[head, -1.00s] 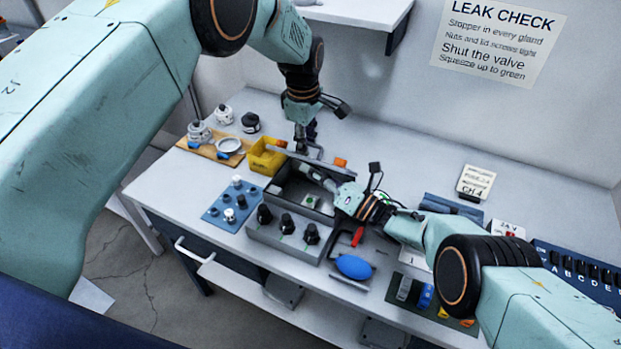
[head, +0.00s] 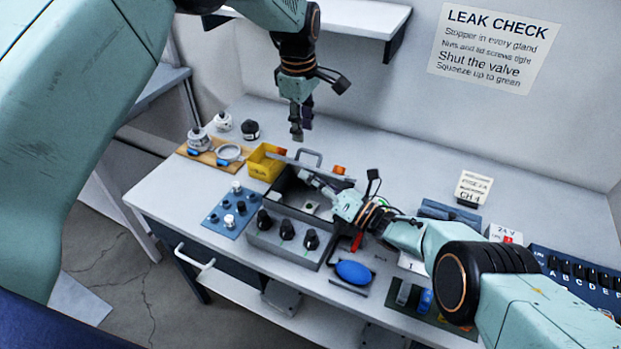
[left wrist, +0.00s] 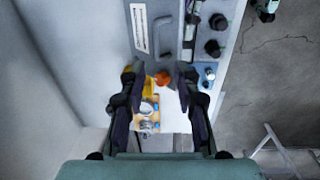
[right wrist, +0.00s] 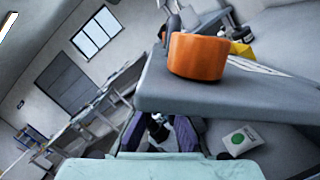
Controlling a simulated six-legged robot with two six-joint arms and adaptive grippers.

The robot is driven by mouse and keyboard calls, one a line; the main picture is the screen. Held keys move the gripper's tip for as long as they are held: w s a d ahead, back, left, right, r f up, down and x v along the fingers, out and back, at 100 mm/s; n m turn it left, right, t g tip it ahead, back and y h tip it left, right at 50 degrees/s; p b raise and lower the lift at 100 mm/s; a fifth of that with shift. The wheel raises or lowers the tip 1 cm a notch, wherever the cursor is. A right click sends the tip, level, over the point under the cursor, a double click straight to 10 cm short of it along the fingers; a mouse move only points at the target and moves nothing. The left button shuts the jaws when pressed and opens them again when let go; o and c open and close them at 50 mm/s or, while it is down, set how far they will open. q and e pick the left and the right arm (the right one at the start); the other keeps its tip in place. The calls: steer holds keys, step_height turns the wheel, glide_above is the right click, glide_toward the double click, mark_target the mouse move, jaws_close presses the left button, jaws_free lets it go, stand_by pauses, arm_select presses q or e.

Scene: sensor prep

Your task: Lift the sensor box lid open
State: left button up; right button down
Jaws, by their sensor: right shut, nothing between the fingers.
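The grey sensor box (head: 283,239) stands on the bench with black glands along its front. Its inside is visible. Its lid (head: 325,177) is raised at the back, seen nearly edge-on, with a handle (head: 309,154) behind. In the left wrist view the handle (left wrist: 160,36) lies beside a white label. My left gripper (head: 297,132) is above the lid, open and empty, apart from the handle. My right gripper (head: 308,176) is shut and empty at the box opening, by the lid. The right wrist view shows the lid (right wrist: 190,95) just above its fingers; contact is unclear.
An orange cylinder (right wrist: 197,57) sits by the lid's corner. A yellow bin (head: 264,163) stands left of the box, a blue plate with fittings (head: 224,221) at its front left. A blue bulb (head: 353,272) lies at the front right. The back of the bench is mostly clear.

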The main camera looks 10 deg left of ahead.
arm_select(q)
step_height(320, 180, up, 5)
steer(key=s+a+f+m+g, duration=0.1)
steer(key=s+a+f+g, duration=0.1)
steer(key=s+f, duration=0.95)
steer(key=s+a+f+g, duration=0.2)
steer(key=s+f+g, duration=0.1)
steer(key=s+f, duration=0.8)
steer(key=s+f+m+t, duration=0.2)
steer(key=s+m, duration=0.5)
steer(key=s, duration=0.4)
steer(key=s+a+f+m+t, duration=0.1)
steer(key=s+f+m+t, duration=0.1)
steer(key=s+m, duration=0.5)
steer(key=s+f, duration=0.1)
steer(key=s, duration=0.2)
steer(key=shift+s+a, duration=0.25)
steer(key=shift+s, duration=0.15)
steer(key=shift+a+r, duration=0.1)
